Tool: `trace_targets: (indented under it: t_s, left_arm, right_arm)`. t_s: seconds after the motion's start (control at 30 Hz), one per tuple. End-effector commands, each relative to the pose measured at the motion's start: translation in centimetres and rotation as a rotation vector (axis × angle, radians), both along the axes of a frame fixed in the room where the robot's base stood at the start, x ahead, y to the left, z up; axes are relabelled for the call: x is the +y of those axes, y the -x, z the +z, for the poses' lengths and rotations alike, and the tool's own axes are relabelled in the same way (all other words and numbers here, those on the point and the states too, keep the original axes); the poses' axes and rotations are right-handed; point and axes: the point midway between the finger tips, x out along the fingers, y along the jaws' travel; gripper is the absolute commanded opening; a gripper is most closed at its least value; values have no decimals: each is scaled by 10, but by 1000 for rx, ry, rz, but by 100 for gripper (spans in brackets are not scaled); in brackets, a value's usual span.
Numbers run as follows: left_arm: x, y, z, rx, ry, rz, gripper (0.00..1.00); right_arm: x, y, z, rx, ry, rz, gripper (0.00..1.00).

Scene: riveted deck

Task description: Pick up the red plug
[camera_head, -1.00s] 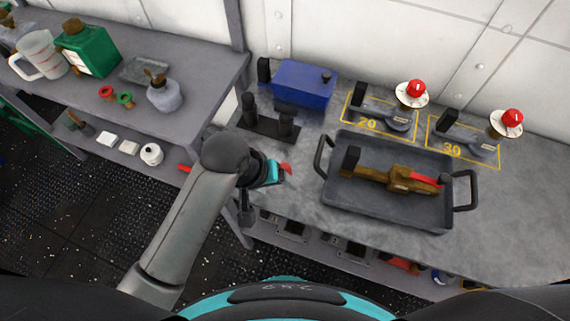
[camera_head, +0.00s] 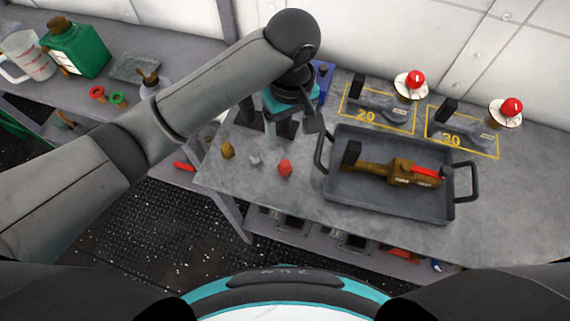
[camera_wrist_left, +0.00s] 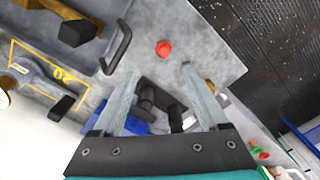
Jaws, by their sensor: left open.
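The red plug (camera_head: 284,168) is a small red piece standing on the grey bench top, left of the tray. It also shows in the left wrist view (camera_wrist_left: 163,48), beyond the fingertips and roughly in line with the gap between them. My left gripper (camera_head: 300,122) is over the bench, behind the plug in the head view and apart from it. In the left wrist view its two fingers (camera_wrist_left: 161,72) are spread wide with nothing held between them. My right gripper is not in view.
A brass plug (camera_head: 227,149) and a grey plug (camera_head: 254,158) stand left of the red one. A dark tray (camera_head: 395,205) holding a brown tool is to the right. A blue box (camera_head: 325,74) and a black stand (camera_wrist_left: 152,97) are partly hidden near my gripper.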

Motion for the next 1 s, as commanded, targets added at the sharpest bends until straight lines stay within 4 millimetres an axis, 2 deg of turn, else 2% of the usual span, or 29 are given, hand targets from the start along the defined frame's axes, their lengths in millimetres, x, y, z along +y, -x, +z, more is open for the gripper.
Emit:
trace_targets:
  t_s: [0.03,0.1,0.3,0.57,0.83,1.0]
  left_arm:
    - [1,1,-15,5,-4,1,76]
    - [1,1,-31,4,-4,0,76]
    - [1,0,-66,2,-1,0,76]
    - [3,1,-85,0,0,-1,76]
    - [9,2,-123,1,0,-2,76]
    - [9,2,-131,-1,2,-3,76]
  right_arm:
    - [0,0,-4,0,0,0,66]
    - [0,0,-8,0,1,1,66]
    - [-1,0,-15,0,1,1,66]
    - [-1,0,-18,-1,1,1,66]
    - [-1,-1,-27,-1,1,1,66]
    - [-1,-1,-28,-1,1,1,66]
